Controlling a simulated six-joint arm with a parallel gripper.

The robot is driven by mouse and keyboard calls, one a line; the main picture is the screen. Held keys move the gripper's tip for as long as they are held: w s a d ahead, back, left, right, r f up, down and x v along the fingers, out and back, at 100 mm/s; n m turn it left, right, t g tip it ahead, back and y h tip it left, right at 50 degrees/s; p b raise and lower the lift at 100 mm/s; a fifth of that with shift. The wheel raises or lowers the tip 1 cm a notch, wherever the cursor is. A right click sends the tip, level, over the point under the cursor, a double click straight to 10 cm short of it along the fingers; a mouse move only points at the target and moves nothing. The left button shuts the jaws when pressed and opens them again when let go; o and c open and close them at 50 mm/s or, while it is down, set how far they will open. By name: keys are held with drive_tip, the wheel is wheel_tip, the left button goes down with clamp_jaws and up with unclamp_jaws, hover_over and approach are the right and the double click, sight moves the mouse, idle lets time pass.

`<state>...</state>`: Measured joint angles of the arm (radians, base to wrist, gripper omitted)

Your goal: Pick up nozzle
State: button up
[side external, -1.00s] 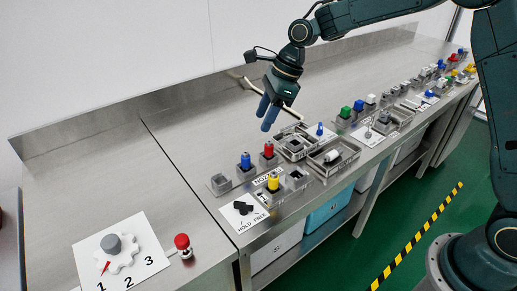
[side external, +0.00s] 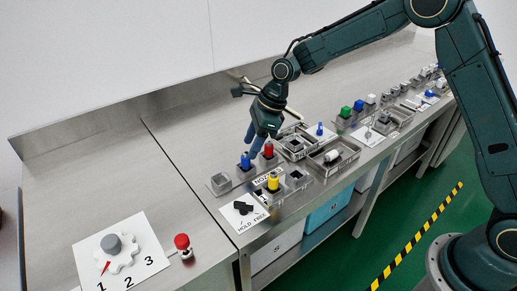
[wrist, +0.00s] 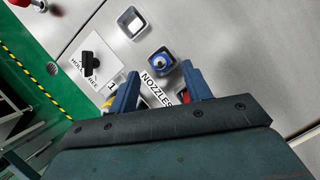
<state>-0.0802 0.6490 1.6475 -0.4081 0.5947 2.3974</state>
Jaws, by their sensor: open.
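Several nozzles stand upright in small metal holders by the NOZZLES label. The blue nozzle (side external: 246,161) is at the left, the red nozzle (side external: 268,150) is beside it, and the yellow nozzle (side external: 273,183) is nearer the front. My gripper (side external: 246,144) is open and empty, low above the blue nozzle with its fingers pointing down. In the wrist view the blue nozzle (wrist: 162,62) shows in its square holder, seen between and just beyond my two fingertips (wrist: 160,71). The red and yellow nozzles are mostly hidden behind my fingers there.
An empty square holder (side external: 220,182) sits left of the blue nozzle; another (side external: 298,177) is right of the yellow one. A black HOLD/FREE knob (side external: 242,207) is in front. Metal trays (side external: 333,157) lie to the right. The left bench behind the numbered dial (side external: 117,252) is clear.

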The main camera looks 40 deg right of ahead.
sight(246, 153)
drive_tip(key=shift+x, duration=2.6)
drive_tip(key=shift+d, duration=0.1)
clamp_jaws()
drive_tip(key=shift+r, duration=0.1)
wheel_tip(246, 153, up, 20)
